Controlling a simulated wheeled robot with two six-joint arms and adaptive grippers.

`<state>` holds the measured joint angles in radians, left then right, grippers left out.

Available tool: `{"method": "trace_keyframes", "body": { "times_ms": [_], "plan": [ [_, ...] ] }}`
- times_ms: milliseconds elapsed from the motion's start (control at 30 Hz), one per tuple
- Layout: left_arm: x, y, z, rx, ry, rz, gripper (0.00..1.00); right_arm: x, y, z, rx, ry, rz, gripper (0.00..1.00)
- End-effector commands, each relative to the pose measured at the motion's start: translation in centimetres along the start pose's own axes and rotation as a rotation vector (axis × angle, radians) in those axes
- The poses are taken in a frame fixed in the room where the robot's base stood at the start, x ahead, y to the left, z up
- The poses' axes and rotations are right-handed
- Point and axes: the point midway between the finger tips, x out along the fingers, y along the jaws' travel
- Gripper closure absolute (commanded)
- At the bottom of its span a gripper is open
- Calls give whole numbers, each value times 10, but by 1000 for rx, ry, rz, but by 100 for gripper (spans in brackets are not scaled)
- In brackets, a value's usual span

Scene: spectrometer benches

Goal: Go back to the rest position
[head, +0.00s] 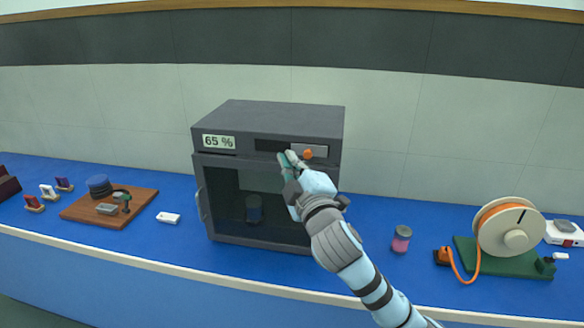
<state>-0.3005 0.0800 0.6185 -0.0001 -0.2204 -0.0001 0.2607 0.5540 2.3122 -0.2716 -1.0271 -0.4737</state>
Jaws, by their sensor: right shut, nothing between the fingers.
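My right gripper (289,159) is shut and empty. It is at the upper front of a dark grey cabinet (270,118), just left of an orange knob (308,154) on a light panel. I cannot tell whether the fingertips touch the cabinet. The cabinet's display (219,142) reads 65 %. Its glass door looks closed, and a dark cylinder (254,209) shows inside. My right arm comes up from the bottom right and hides part of the door's right side. My left gripper is not in view.
A blue bench (150,251) runs along the wall. Left of the cabinet are a wooden board (78,208) with parts, a small white block (168,218) and several small coloured items. Right of it are a pink-filled jar (401,239) and an orange spool (505,228) on a green base.

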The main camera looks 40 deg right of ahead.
Motion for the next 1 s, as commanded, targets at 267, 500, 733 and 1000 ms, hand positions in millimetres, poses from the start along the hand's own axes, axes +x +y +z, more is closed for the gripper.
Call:
{"method": "trace_keyframes", "body": {
  "times_ms": [267, 500, 733, 1000],
  "plan": [
    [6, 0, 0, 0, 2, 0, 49, -42, -2, -1, 2, 4, 0, 100],
    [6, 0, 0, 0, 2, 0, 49, -44, -10, 4, 16, -11, -24, 100],
    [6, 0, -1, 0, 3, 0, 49, -105, -146, 61, 245, -259, -404, 100],
    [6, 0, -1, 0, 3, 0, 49, -266, -280, 115, 514, -718, -840, 100]
  ]
}}
